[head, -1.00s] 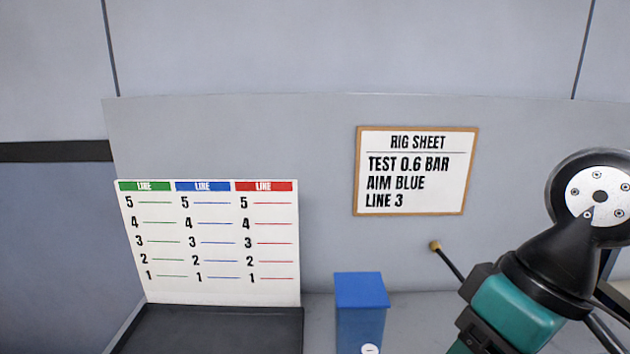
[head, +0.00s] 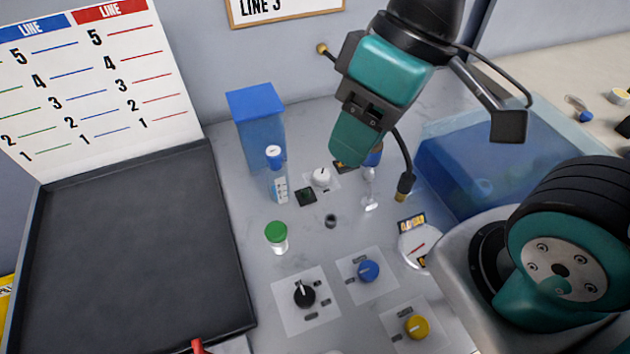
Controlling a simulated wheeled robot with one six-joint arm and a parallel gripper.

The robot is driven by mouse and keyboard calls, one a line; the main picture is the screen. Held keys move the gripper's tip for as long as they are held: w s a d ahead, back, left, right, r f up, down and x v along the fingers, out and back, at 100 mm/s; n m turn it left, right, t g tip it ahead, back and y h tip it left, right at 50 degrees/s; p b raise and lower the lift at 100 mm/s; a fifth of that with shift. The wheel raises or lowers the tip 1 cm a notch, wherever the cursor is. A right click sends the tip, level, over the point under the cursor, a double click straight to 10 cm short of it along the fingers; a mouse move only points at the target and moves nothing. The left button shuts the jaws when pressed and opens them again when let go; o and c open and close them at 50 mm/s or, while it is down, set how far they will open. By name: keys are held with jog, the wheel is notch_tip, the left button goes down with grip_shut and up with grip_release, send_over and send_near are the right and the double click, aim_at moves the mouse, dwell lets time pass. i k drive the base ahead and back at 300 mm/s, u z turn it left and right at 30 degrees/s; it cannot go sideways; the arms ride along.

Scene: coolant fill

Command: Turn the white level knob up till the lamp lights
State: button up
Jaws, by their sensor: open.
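The white knob (head: 320,177) stands on a small pale plate in the middle of the bench, with a pointer mark on its top. A small dark square with a dull green centre (head: 306,197), perhaps the lamp, lies just below left of it; it looks unlit. A clear tube with blue liquid and a scale (head: 277,182) stands left of the knob. My teal wrist hangs above and right of the knob, apart from it.
A blue box (head: 257,125) stands behind the tube. A green-capped jar (head: 277,237), black knob (head: 304,294), blue knob (head: 368,271), yellow knob (head: 416,326) and round gauge (head: 420,245) stand in front. A brass-tipped hose (head: 404,186) hangs right.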

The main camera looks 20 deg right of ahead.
aim_at(322, 176)
jog(key=k, duration=0.45)
jog(key=u, duration=1.65)
jog(key=k, duration=0.8)
jog(key=z, duration=1.25)
jog(key=i, duration=1)
